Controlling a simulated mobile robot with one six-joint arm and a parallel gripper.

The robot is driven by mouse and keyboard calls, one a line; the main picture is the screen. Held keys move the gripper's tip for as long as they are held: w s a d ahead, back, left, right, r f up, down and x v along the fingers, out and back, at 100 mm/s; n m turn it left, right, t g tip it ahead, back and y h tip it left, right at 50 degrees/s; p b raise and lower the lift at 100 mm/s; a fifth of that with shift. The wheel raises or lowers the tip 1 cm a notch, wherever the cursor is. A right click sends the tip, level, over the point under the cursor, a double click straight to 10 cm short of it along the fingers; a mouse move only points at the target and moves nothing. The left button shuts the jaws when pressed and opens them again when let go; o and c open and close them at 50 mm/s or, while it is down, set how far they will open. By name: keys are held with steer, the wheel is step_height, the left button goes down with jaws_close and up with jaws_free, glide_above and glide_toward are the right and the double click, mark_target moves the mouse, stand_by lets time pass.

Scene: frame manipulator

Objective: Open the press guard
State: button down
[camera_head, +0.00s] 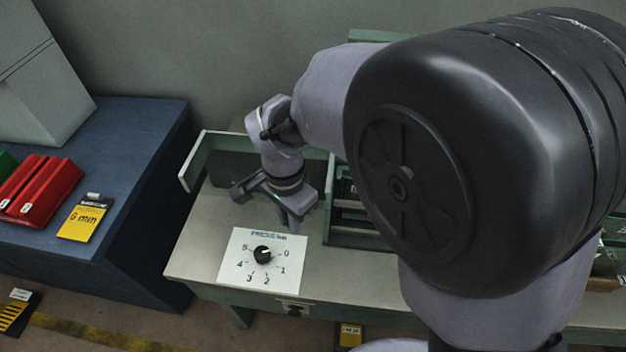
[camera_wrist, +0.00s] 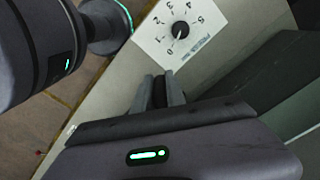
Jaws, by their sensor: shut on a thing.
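A green-edged panel, which looks like the press guard (camera_head: 192,163), stands at the back left of the bench in the head view. My gripper (camera_head: 292,222) points down in front of it, just behind the dial plate. In the wrist view, my gripper's fingers (camera_wrist: 158,88) are shut on a narrow dark piece (camera_wrist: 160,92), apparently the guard's handle. My gripper body hides how that piece joins the guard. Dark green panels (camera_wrist: 240,72) show right of the fingers in the wrist view.
A white dial plate (camera_head: 240,277) with a black knob (camera_head: 262,255) lies on the pale bench (camera_head: 190,262). A blue cabinet (camera_head: 150,130) with red blocks (camera_head: 45,190) stands left. Green shelving (camera_head: 350,238) is right of my gripper, and my arm covers much of that side.

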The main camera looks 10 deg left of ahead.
steer(key=shift+a, duration=0.2)
steer(key=c, duration=1.4)
jaws_free()
steer(key=shift+o, duration=0.2)
step_height(320, 180, up, 17)
steer(key=p, duration=0.5)
steer(key=shift+r+p, duration=0.2)
steer(key=shift+p, duration=0.1)
